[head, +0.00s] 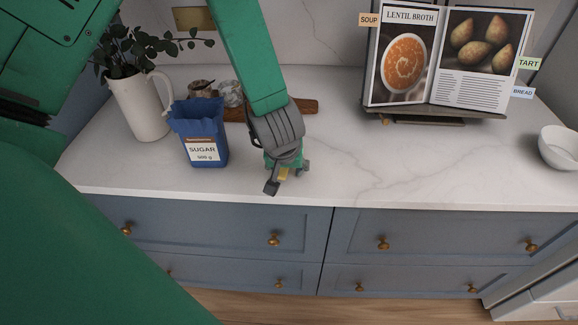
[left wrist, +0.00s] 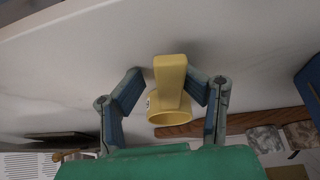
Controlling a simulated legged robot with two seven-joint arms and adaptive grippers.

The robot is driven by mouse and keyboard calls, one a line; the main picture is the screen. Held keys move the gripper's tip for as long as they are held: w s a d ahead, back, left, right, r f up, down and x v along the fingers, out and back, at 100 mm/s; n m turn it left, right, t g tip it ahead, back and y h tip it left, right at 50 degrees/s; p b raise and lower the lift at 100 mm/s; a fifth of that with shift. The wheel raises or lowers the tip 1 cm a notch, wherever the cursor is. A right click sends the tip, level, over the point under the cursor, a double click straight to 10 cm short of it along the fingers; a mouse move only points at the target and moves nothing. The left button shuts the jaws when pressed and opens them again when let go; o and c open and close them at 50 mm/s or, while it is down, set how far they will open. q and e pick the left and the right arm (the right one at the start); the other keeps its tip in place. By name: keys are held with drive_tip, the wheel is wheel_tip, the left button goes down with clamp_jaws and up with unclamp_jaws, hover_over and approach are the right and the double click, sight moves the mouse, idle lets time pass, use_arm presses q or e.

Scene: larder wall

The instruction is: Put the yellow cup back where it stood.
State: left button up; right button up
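The yellow cup (left wrist: 172,118) is between the two fingers of my left gripper (left wrist: 164,82) in the left wrist view, with its handle toward the camera. The right finger in that view is close against the handle. A gap shows between the left finger and the cup, so the gripper looks open around it. In the head view my left gripper (head: 287,177) is low over the counter's front part, right of the sugar bag. My right gripper is not in view.
A blue sugar bag (head: 202,132) and a white jug (head: 140,106) with leaves stand left of my gripper. A wooden board (head: 308,106) and jars lie behind. A cookbook on a stand (head: 430,117) and a white bowl (head: 560,147) are right. The middle counter (head: 400,165) is clear.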

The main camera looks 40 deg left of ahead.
use_arm(q)
drive_tip(key=shift+s+a+f, duration=0.1)
drive_tip(key=shift+s+a, duration=0.05)
drive_tip(key=shift+a, duration=0.8)
drive_tip(key=shift+r, duration=0.2)
drive_tip(key=p+v, duration=0.1)
drive_tip(key=v, duration=0.3)
drive_tip(key=p+v, duration=0.1)
drive_tip(key=v, duration=0.2)
drive_tip(key=p+v, duration=0.1)
drive_tip(key=v, duration=0.3)
drive_tip(key=shift+w+d+r, duration=0.2)
drive_tip(key=shift+d+r, duration=0.1)
drive_tip(key=shift+r, duration=0.05)
drive_tip(key=shift+s+r, duration=0.3)
drive_tip(key=shift+r, duration=0.3)
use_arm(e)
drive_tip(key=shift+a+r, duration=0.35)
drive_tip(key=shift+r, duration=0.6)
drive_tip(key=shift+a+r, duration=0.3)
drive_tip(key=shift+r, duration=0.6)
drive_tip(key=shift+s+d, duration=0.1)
